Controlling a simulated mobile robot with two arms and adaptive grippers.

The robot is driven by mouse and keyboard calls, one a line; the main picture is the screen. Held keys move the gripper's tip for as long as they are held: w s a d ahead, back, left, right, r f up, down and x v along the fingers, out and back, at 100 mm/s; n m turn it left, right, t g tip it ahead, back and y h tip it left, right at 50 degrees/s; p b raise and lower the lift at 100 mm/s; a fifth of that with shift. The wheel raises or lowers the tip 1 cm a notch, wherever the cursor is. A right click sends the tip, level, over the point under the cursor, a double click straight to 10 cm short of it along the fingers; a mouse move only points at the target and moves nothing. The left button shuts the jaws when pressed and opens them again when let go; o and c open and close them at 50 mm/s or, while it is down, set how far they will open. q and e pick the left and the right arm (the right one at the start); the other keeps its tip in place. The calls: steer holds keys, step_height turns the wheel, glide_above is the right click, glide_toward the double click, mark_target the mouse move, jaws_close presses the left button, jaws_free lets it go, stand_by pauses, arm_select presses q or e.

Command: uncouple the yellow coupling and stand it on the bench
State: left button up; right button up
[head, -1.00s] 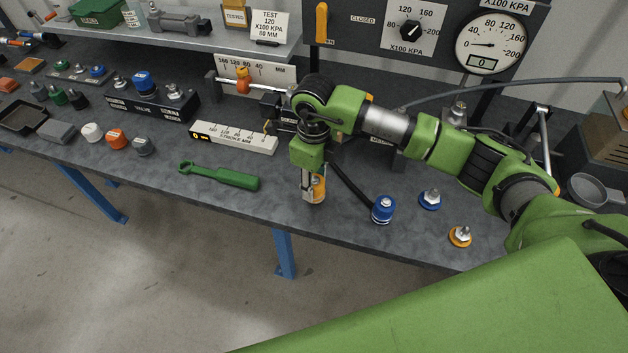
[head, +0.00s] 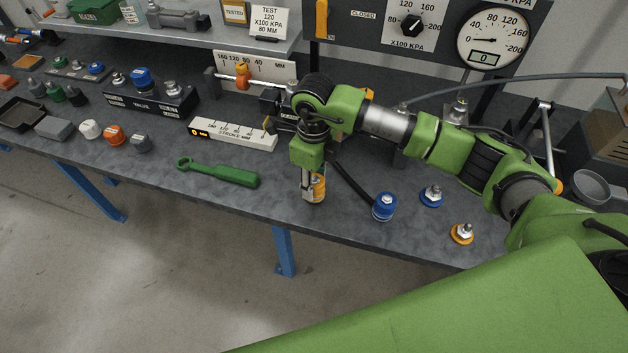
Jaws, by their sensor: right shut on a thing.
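My right gripper (head: 314,190) points down near the front edge of the bench (head: 225,210). It is shut on the yellow coupling (head: 320,188), which is partly hidden by the fingers. The coupling is upright, at or just above the bench top; I cannot tell whether it touches. A yellow-based fitting with a metal nipple (head: 462,233) stands bare at the bench's front right, apart from the coupling. My left gripper is not in view.
A blue coupling (head: 384,206) on a dark hose stands right of my gripper, with a blue-based fitting (head: 431,196) beyond it. A green wrench (head: 217,171) lies to the left. A stroke scale block (head: 232,134) and a gauge panel (head: 491,38) are behind.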

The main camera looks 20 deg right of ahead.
steer(key=shift+f+b, duration=0.35)
steer(key=shift+f, duration=0.1)
steer(key=o, duration=1.3)
step_height(320, 180, up, 12)
steer(key=shift+r, duration=0.1)
